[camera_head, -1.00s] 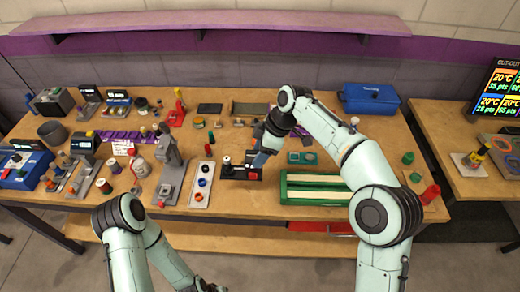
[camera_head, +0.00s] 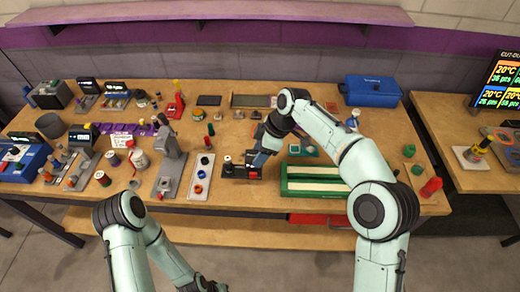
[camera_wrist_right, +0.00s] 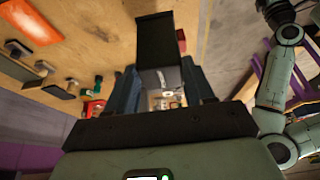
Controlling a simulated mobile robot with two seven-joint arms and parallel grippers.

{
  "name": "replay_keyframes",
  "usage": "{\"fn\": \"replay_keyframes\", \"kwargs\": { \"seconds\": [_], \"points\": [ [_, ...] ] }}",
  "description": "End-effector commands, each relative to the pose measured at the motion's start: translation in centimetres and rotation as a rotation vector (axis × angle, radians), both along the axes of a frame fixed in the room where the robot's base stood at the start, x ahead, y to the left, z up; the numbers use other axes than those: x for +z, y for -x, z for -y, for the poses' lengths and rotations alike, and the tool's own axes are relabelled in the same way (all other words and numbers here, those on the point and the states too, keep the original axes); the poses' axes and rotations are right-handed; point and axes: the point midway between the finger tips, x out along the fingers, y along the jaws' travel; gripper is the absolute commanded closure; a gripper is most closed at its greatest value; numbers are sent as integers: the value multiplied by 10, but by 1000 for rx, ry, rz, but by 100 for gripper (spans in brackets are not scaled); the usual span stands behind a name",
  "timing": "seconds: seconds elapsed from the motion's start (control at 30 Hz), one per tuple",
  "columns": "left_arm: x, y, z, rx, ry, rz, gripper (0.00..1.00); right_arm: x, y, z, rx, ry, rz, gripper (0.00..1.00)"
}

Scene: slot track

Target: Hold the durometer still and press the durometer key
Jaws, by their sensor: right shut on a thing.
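A small black device with red parts (camera_head: 236,171), which I take for the durometer, is near the front middle of the bench. My right gripper (camera_head: 261,160) is at its right end, shut on it; the arm hides part of the contact. In the right wrist view, a dark block (camera_wrist_right: 155,42) with a grey part (camera_wrist_right: 160,78) sits between the fingers of the right gripper (camera_wrist_right: 160,92). I cannot make out a key. My left gripper (camera_head: 203,286) is low at the bottom edge, off the bench, and its fingers are not clear.
A green tray (camera_head: 312,187) stands close on the right. A blue box (camera_head: 372,91) is at the back right. The left bench is crowded.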

Motion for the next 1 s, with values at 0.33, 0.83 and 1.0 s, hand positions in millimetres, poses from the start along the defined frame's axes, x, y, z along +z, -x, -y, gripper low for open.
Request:
{"fn": "replay_keyframes", "kwargs": {
  "seconds": [0.33, 0.83, 1.0],
  "points": [
    [-6, 4, 0, 0, -1, -5, 57, -13, 0, 0, -1, -2, 2, 100],
    [-13, 10, 0, 0, 0, -11, 57, -33, 0, 0, 0, -2, 1, 100],
    [-16, 11, 0, 0, 0, -13, 57, -40, 0, 0, -1, -2, 2, 100]
  ]
}}
